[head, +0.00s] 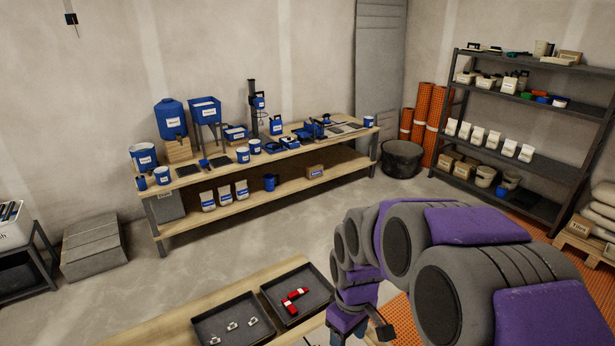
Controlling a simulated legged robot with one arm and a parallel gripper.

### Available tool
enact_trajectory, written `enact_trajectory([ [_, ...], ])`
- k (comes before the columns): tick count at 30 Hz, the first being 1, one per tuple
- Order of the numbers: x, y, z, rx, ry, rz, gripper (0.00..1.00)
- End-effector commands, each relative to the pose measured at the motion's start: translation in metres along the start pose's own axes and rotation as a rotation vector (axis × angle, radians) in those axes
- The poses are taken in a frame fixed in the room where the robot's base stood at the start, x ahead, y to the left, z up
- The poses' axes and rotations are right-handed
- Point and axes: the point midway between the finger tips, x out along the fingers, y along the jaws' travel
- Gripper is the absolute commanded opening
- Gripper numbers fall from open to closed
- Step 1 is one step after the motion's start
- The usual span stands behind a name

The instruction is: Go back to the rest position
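My arm, purple and grey, reaches in from the right of the head view and bends down over the near wooden table (190,318). My gripper (362,334) is at the bottom edge of the picture, just right of the dark trays. Its fingertips are cut off or hidden, so I cannot tell whether it is open or shut, or whether it holds anything.
On the near table, one dark tray (248,311) holds small white-and-metal clips and another (320,285) holds red pieces. A long workbench (290,186) with blue containers stands at the wall. A shelf rack (520,170) stands right. Open concrete floor (225,255) lies between.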

Motion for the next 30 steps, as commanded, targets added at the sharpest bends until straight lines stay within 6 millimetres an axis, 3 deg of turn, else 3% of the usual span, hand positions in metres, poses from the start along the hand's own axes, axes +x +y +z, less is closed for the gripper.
enact_trajectory([
  [8,-0.024,-0.037,0.084,0.26,-0.026,-0.007,0.58],
  [18,-0.023,-0.091,0.179,0.585,-0.069,-0.02,0.58],
  [24,-0.017,-0.112,0.208,0.701,-0.085,-0.027,0.58],
  [30,-0.017,-0.116,0.214,0.726,-0.087,-0.028,0.58],
])
